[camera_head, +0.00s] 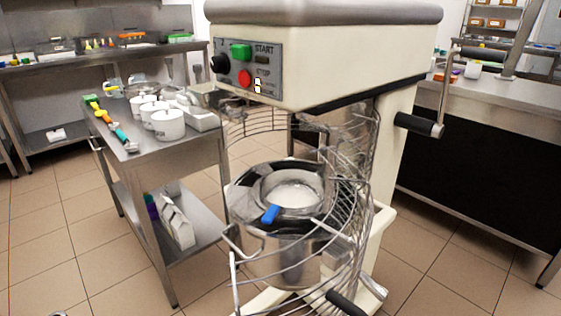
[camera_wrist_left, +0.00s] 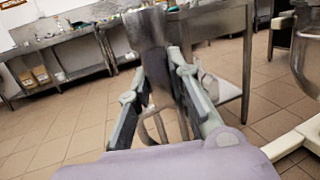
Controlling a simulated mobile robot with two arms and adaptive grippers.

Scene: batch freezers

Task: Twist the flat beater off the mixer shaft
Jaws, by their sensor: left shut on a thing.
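The cream mixer (camera_head: 330,50) stands in the middle of the head view, with its wire guard (camera_head: 345,190) around the steel bowl (camera_head: 290,250). The mixer shaft cannot be made out under the head. No gripper shows in the head view. In the left wrist view my left gripper (camera_wrist_left: 156,80) is shut on a grey metal piece, seemingly the flat beater (camera_wrist_left: 147,30). Its broad dark end points away from me and thin curved bars show between the fingers. It is held over the floor, clear of the mixer, whose bowl and foot edge in at the right.
A steel table (camera_head: 165,150) with white pots and colored-handled tools stands left of the mixer. A counter (camera_head: 490,150) is at the right. Tiled floor is free between the table and the back-left bench (camera_head: 90,60).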

